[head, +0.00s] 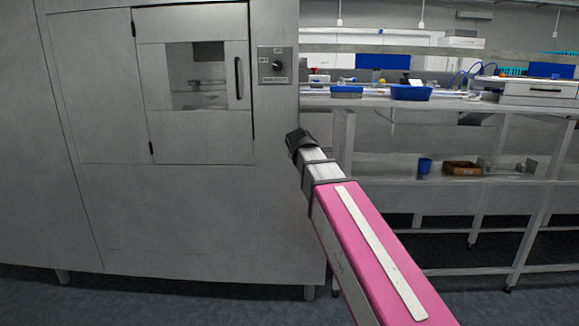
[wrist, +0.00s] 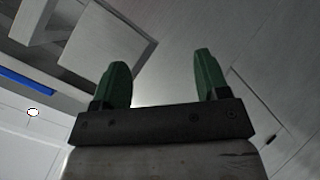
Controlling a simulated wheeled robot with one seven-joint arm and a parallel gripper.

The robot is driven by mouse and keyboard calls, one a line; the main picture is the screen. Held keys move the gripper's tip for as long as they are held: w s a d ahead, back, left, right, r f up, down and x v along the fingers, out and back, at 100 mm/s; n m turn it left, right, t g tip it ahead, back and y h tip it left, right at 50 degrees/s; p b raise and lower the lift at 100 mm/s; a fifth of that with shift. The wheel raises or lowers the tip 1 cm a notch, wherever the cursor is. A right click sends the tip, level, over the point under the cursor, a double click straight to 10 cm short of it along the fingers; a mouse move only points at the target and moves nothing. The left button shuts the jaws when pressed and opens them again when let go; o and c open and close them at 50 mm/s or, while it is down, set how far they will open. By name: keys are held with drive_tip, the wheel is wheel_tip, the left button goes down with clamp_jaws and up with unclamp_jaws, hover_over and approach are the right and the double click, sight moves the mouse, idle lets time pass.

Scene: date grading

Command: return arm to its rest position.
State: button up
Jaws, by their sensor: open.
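My gripper (wrist: 160,82) shows in the wrist view with two green fingers spread wide apart on a dark bar. Nothing is between the fingers. In the head view my pink arm reaches up from the lower right toward the grey cabinet, and its dark far end is in front of the cabinet's right edge. The gripper's fingers cannot be made out in the head view.
A large grey cabinet (head: 200,215) with a windowed door (head: 195,137) and a knob panel (head: 275,65) fills the left. A bench (head: 450,103) with blue trays (head: 411,93) stands at the right. A blue cup (head: 424,166) and a brown box (head: 462,168) sit on its lower shelf.

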drive_tip(key=s+d+f+m+g, duration=0.3)
drive_tip(key=s+f, duration=0.5)
drive_tip(key=f, duration=0.5)
drive_tip(key=s+d+f+m+g+y, duration=0.1)
drive_tip(key=s+d+f+m+g, duration=0.2)
drive_tip(key=f, duration=1.1)
drive_tip(key=s+d+f+m+g+y, duration=0.1)
drive_tip(key=s+d+f+g, duration=0.4)
drive_tip(key=s+f, duration=0.8)
drive_tip(key=s+d+m, duration=0.1)
drive_tip(key=d, duration=0.1)
drive_tip(key=shift+d+f+m, duration=0.25)
drive_tip(key=shift+d+m, duration=0.1)
drive_tip(key=shift+m, duration=0.05)
drive_tip(key=shift+s, duration=0.1)
